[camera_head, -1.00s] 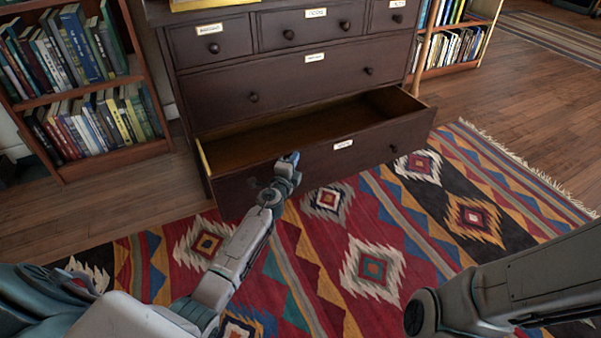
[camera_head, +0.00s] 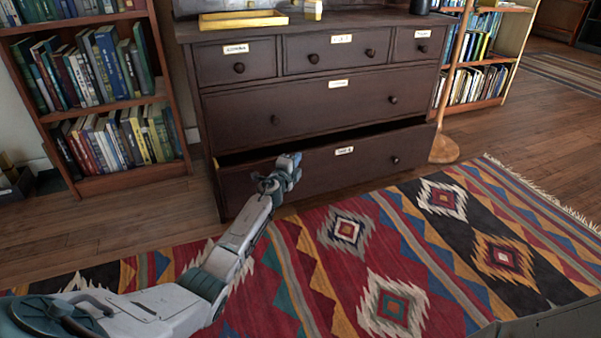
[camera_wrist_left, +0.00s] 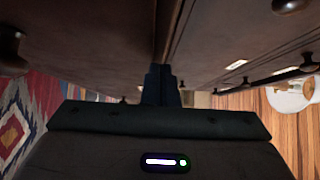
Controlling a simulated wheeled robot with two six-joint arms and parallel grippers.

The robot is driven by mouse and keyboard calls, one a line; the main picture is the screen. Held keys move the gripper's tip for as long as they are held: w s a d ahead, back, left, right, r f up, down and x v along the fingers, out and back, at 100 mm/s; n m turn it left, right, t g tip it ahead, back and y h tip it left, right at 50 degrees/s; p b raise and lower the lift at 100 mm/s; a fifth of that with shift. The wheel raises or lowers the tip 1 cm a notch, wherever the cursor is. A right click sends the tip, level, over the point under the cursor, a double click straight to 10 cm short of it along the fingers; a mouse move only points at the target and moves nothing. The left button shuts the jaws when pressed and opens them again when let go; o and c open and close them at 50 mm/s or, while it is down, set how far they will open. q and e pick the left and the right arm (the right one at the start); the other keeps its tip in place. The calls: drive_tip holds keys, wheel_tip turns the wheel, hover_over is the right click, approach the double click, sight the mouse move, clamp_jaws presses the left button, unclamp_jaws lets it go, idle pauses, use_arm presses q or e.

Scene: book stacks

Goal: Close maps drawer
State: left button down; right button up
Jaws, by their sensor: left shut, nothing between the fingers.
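A dark brown wooden chest of drawers (camera_head: 300,96) stands ahead. Its wide bottom drawer (camera_head: 330,172) is open by a small gap, with a dark slot showing above its front. A small white label, too small to read surely, sits on that front beside two round knobs, the left one largely hidden by my gripper. My left gripper (camera_head: 289,163) is shut and empty against or very close to the left half of the drawer front. In the left wrist view its fingers (camera_wrist_left: 160,86) are together beside dark wood. My right gripper is out of view.
Bookcases full of books stand left (camera_head: 110,110) and right (camera_head: 478,80) of the chest. A patterned rug (camera_head: 350,265) covers the floor in front. A yellow tray (camera_head: 243,19) sits on the chest top. The upper drawers are shut.

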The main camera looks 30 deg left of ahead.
sight(291, 153)
use_arm(q)
drive_tip(key=shift+w+a+b, duration=0.45)
drive_tip(key=shift+w+a, duration=0.2)
drive_tip(key=shift+a, duration=0.2)
drive_tip(key=shift+w+a+b, duration=0.45)
drive_tip(key=shift+w+a, duration=0.2)
drive_tip(key=shift+a, duration=0.2)
